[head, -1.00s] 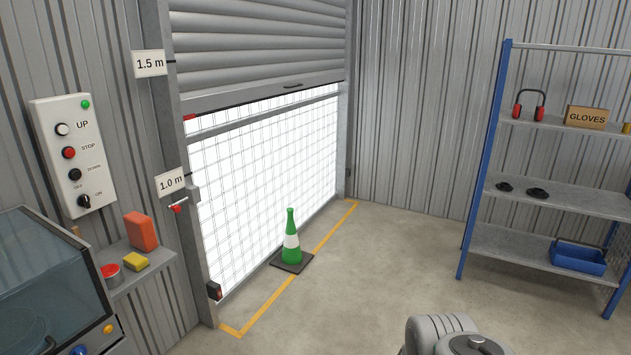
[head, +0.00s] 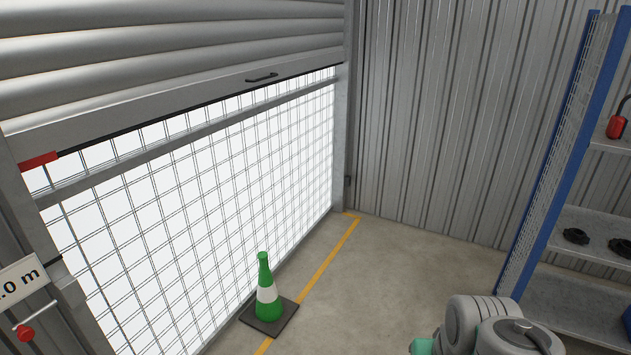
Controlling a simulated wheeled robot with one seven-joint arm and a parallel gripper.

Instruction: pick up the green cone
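The green cone (head: 267,308) stands upright on the floor in the head view, left of the middle and low in the picture. It has a white band and a dark square base (head: 284,322). It stands close to the mesh gate, beside the yellow floor line. Part of my arm shows at the bottom right, apart from the cone. My gripper is not in view.
The mesh gate (head: 200,190) stands behind and left of the cone, under a partly raised roller shutter (head: 180,70). A blue-framed shelf (head: 556,160) stands at the right. Floor right of the yellow line (head: 325,270) is clear.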

